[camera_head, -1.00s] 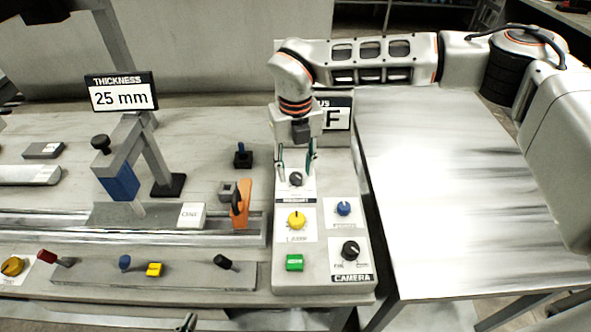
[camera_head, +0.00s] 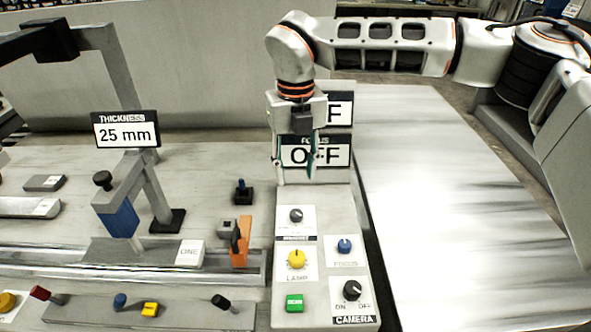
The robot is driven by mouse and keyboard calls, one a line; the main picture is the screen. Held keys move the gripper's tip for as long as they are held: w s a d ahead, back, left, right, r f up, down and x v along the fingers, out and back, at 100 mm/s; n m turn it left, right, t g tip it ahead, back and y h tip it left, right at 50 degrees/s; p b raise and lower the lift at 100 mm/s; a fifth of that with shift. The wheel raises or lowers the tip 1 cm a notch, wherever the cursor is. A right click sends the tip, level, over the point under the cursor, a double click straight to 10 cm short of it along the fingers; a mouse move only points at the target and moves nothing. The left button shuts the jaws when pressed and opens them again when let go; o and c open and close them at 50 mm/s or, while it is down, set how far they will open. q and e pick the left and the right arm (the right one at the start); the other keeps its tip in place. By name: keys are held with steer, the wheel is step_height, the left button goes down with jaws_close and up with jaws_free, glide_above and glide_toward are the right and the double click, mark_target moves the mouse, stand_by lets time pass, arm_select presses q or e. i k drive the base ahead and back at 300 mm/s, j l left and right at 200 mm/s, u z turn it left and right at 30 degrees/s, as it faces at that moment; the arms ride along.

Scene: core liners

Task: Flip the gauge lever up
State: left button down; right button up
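The thickness gauge (camera_head: 118,216) stands on the bench at left, under a sign reading 25 mm (camera_head: 126,130). It has a grey angled frame, a blue block and a black knob (camera_head: 103,179) at its upper left. No label marks the gauge lever. My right gripper (camera_head: 296,174) is open and empty, pointing down above the control panel, before the OFF sign. My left gripper is not in view.
The control panel (camera_head: 326,274) carries a yellow lamp knob (camera_head: 297,258), a blue focus knob (camera_head: 345,245), a black camera knob (camera_head: 352,290) and a green button (camera_head: 294,303). An orange clamp (camera_head: 240,244) stands left of it. The white table (camera_head: 440,210) at right is clear.

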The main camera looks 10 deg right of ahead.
mark_target(120, 300)
steer(key=k, duration=1)
